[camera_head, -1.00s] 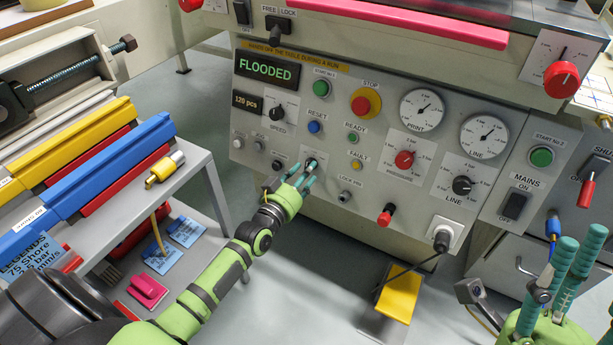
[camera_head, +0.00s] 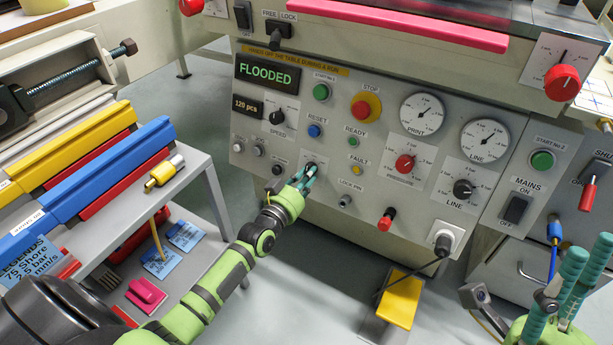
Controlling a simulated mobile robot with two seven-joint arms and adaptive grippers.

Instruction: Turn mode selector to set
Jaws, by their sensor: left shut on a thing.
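The mode selector (camera_head: 312,166) is a small dark knob on a pale plate, low on the grey control panel (camera_head: 262,190). My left gripper (camera_head: 306,175) is at the knob, its teal fingers shut around it. The fingers hide much of the knob and part of its plate, so I cannot read its pointer or the mode labels. My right gripper (camera_head: 568,275) is at the lower right, away from the panel, with its teal fingers pointing up. A gap shows between those fingers.
The display reads FLOODED (camera_head: 267,74). The speed knob (camera_head: 277,117), red stop button (camera_head: 366,106), pressure knob (camera_head: 404,163) and lock pin (camera_head: 345,200) surround the selector. A grey cart (camera_head: 190,170) with coloured squeegees stands left. A yellow pedal (camera_head: 403,298) sits on the floor below.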

